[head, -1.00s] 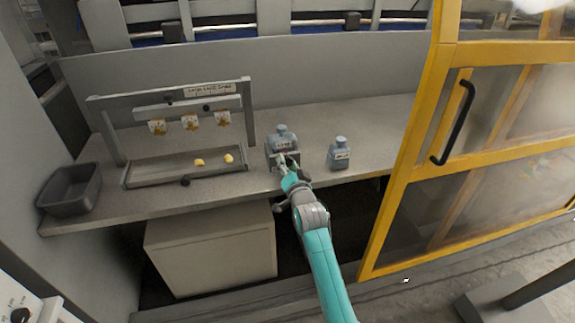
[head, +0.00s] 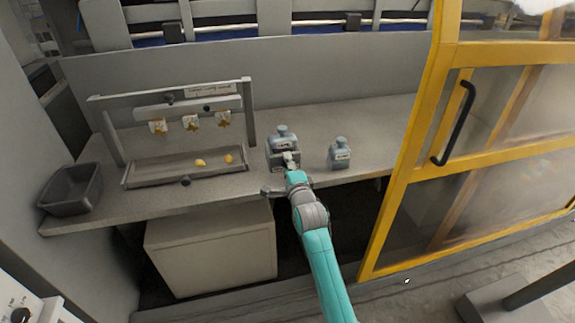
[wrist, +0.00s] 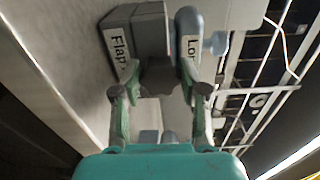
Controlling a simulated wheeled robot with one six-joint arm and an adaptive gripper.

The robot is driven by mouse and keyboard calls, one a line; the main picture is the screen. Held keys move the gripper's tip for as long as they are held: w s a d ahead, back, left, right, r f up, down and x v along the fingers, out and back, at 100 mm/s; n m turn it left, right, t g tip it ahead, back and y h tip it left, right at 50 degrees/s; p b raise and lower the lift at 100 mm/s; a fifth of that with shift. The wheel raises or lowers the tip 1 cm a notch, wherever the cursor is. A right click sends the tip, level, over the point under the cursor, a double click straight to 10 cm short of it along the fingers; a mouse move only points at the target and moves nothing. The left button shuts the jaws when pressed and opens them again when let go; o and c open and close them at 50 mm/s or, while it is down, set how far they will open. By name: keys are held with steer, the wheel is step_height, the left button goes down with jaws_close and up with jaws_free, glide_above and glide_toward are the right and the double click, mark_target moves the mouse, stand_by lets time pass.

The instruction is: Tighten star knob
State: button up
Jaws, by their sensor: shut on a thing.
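My gripper (wrist: 160,88) is shut on a dark knob-like part (wrist: 160,75), which I take for the star knob. Its star shape cannot be made out, and the fingers hide its sides. In the wrist view it sits between the fingertips, in front of a grey block (wrist: 150,35) and a blue-grey block labelled "Lo..." (wrist: 188,22). In the head view my gripper (head: 291,163) is at the front of the left grey-blue block (head: 282,138) on the counter; the knob is too small to tell there.
A second grey-blue block (head: 340,154) stands close on the right. A yellow-framed door (head: 400,180) stands at the right.

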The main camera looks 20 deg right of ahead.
steer(key=m, duration=0.5)
steer(key=shift+m, duration=0.3)
steer(key=m, duration=0.5)
steer(key=shift+d+m, duration=0.1)
steer(key=shift+m, duration=0.2)
steer(key=shift+f, duration=0.1)
steer(key=o, duration=1.1)
steer(key=shift+o, duration=0.2)
steer(key=s, duration=1.2)
